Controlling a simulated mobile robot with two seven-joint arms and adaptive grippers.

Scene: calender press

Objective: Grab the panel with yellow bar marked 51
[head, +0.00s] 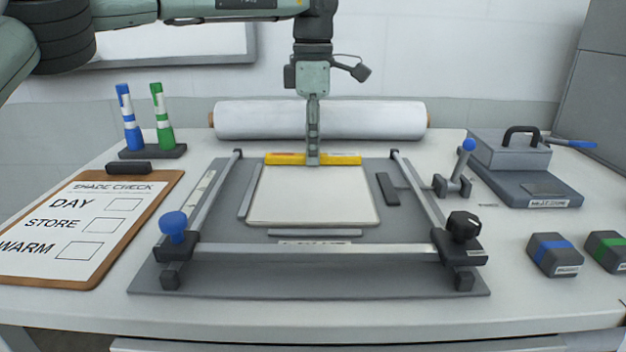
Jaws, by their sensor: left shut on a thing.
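The panel (313,197) is a pale, flat board with a yellow bar (342,160) along its far edge. It lies flat within the grey frame of the press (330,250), on the dark base plate. No number can be read on the bar. My left gripper (313,158) comes down from above and is shut on the yellow bar near its middle. The fingers hide that part of the bar. I cannot tell whether the panel is lifted at all. My right gripper is not in view.
A white roll (255,120) lies behind the press. A clipboard (85,228) and blue and green markers (163,120) are at left. A grey box with a handle (510,148), a blue-knobbed lever (458,170) and two dark blocks (553,255) are at right.

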